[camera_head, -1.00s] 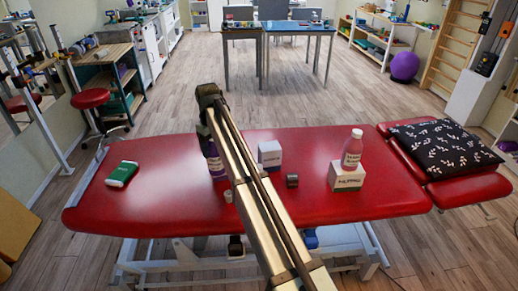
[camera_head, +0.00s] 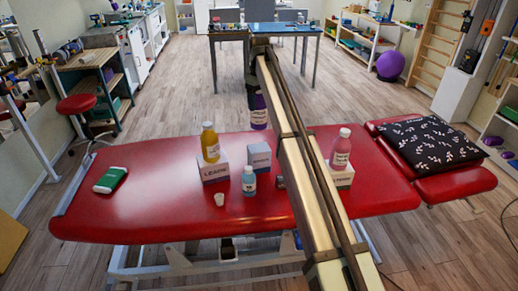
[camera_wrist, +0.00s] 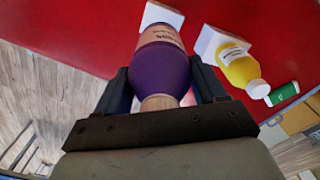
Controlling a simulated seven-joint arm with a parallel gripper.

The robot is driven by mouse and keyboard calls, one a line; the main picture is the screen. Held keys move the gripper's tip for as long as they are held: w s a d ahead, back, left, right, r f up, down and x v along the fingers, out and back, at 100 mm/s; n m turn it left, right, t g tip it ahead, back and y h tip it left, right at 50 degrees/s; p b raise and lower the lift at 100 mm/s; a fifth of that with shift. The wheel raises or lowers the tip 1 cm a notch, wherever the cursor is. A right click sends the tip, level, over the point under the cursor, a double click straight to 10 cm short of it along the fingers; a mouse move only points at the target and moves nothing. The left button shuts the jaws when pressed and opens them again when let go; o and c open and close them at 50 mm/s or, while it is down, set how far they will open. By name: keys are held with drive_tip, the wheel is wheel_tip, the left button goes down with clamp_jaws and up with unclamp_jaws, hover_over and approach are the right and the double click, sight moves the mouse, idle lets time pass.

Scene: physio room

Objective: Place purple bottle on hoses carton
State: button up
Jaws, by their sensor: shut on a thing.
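The purple bottle (camera_head: 259,116) is in my gripper (camera_head: 256,92), held above and behind the far edge of the red table. In the wrist view the purple bottle (camera_wrist: 160,68) is between the two fingers of my gripper (camera_wrist: 160,78), its pale cap end toward the palm. A small white and blue-grey carton (camera_head: 260,156) stands mid-table with a bare top; its label is too small to read surely. The carton marked LEADS (camera_head: 215,171) bears a yellow bottle (camera_head: 210,143). The right carton (camera_head: 342,179), partly behind my arm, bears a pink bottle (camera_head: 341,150).
A small white bottle with a blue label (camera_head: 249,183) and a white cup (camera_head: 219,199) stand in front of the cartons. A green and white box (camera_head: 110,180) lies at the left of the red table (camera_head: 150,205). A patterned pillow (camera_head: 430,143) lies right.

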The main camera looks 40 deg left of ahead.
sight(259, 124)
drive_tip(key=shift+s+d+n, duration=0.15)
drive_tip(key=shift+s+n, duration=0.05)
drive_tip(key=shift+n, duration=0.3)
drive_tip(key=shift+f, duration=5)
drive_tip(key=shift+f, duration=0.15)
drive_tip(key=o, duration=1.5)
wheel_tip(259, 124, up, 12)
drive_tip(key=shift+r, duration=0.15)
